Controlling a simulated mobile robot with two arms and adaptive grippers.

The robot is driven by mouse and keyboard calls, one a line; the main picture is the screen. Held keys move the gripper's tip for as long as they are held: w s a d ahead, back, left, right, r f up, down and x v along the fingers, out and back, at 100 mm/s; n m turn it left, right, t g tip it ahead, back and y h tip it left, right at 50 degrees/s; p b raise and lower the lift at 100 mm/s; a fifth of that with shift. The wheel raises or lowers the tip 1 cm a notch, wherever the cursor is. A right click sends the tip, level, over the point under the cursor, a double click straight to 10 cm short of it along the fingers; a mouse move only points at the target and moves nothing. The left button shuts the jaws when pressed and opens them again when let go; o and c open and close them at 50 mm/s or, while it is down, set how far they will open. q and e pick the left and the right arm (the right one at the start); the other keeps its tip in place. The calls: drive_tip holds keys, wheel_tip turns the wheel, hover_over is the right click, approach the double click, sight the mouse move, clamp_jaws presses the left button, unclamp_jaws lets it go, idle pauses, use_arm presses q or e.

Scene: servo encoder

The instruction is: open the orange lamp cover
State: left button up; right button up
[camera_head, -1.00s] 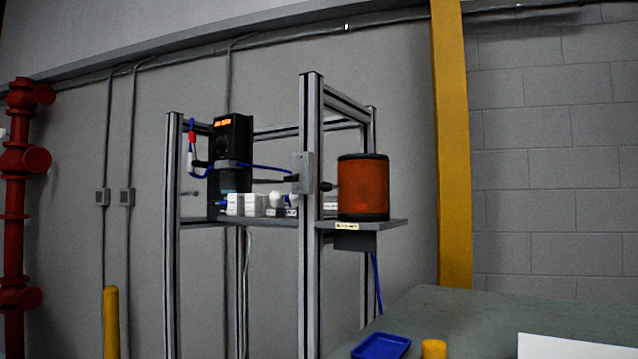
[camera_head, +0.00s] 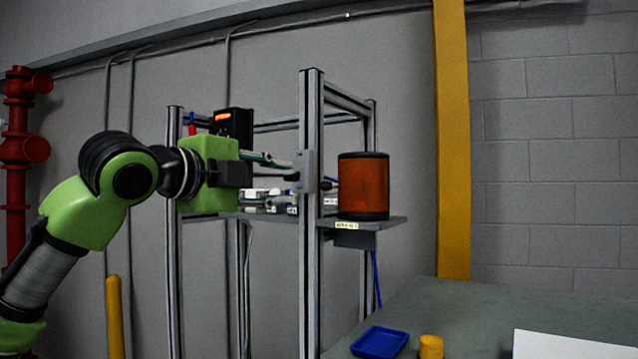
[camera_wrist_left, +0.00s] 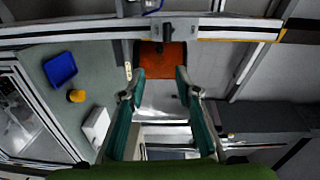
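The orange lamp cover (camera_head: 363,185) is an upright cylinder with a black top rim and black base, on a grey shelf (camera_head: 395,222) at the right of a metal frame. My left gripper (camera_head: 291,169) is to the left of it, at the frame's front post, with its fingers pointing right. A gap separates it from the cover. In the left wrist view, the fingers (camera_wrist_left: 161,80) are open and empty, and the orange cover (camera_wrist_left: 165,60) shows beyond and between the tips. A dark knob-like part (camera_head: 328,186) is between post and cover. My right gripper is not in view.
The frame's front post (camera_head: 311,270) stands close to my left fingertips, with a grey box (camera_head: 304,168) on it. A black device (camera_head: 232,122) is behind my left gripper. A table (camera_head: 460,310) at lower right holds a blue tray (camera_head: 380,342) and yellow cylinder (camera_head: 431,346).

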sight(322, 186)
use_arm(q)
drive_tip(key=p+x, duration=0.5)
drive_tip(key=x, duration=0.7)
drive_tip(key=shift+w+r, duration=0.1)
drive_tip(key=shift+w, duration=0.1)
drive_tip(key=shift+w+d+p, duration=0.2)
drive_tip(key=shift+w+p, duration=0.1)
drive_tip(key=shift+c, duration=0.3)
clamp_jaws()
